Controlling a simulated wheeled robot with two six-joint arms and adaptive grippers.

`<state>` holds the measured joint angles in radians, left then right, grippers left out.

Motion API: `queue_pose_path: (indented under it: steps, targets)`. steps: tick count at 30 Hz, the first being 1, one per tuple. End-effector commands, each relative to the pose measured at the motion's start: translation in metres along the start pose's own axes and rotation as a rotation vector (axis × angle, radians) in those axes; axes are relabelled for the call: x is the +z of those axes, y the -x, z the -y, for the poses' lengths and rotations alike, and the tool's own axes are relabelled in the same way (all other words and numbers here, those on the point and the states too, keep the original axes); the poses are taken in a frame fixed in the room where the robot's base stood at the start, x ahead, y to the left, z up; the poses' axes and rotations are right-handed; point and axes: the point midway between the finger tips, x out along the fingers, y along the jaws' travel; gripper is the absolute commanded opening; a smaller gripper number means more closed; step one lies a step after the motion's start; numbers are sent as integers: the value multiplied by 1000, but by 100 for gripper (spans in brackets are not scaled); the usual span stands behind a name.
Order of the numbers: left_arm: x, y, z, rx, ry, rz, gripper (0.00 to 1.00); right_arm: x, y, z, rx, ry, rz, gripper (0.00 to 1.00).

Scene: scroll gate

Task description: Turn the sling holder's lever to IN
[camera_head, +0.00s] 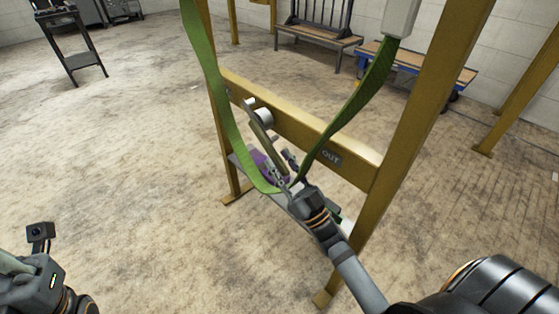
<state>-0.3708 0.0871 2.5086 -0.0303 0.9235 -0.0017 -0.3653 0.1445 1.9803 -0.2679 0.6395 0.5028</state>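The sling holder is a yellow frame with a crossbar (310,138), marked OUT (331,157) on its right part. A long, dull gold lever (262,128) slants down to the right in front of the crossbar, from near a white round part (263,117). The IN mark is not visible. My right gripper (281,168) is at the lever's lower end, its fingers spread to either side of it. Contact cannot be made out. A green sling (222,95) hangs in a loop in front, its bottom by my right gripper. My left arm is at the lower left; its fingertips are not visible.
A purple thing (263,165) lies on a low shelf behind the lever. The frame's right post (420,120) stands close to my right arm. A bench (318,38), a blue-edged cart (395,62) and a black stand (75,55) are farther back. The floor at left is clear.

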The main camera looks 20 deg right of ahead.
Motion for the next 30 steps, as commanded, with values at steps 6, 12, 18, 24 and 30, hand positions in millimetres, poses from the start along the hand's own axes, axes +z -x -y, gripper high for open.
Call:
queue_pose_path:
  steps: [6,12,18,24,30]
  targets:
    - [-1,-1,0,-2,-1,-3,0,2,53,0,-1,0,9,38]
    - [-1,-1,0,-3,-2,-4,0,1,94,0,1,0,5,38]
    - [-1,-1,1,-3,-2,-4,0,0,110,0,1,1,2,38]
    - [-1,-1,1,-4,-2,-4,0,0,111,0,1,1,1,38]
    - [0,-1,1,-4,-2,0,0,0,110,0,2,2,2,15]
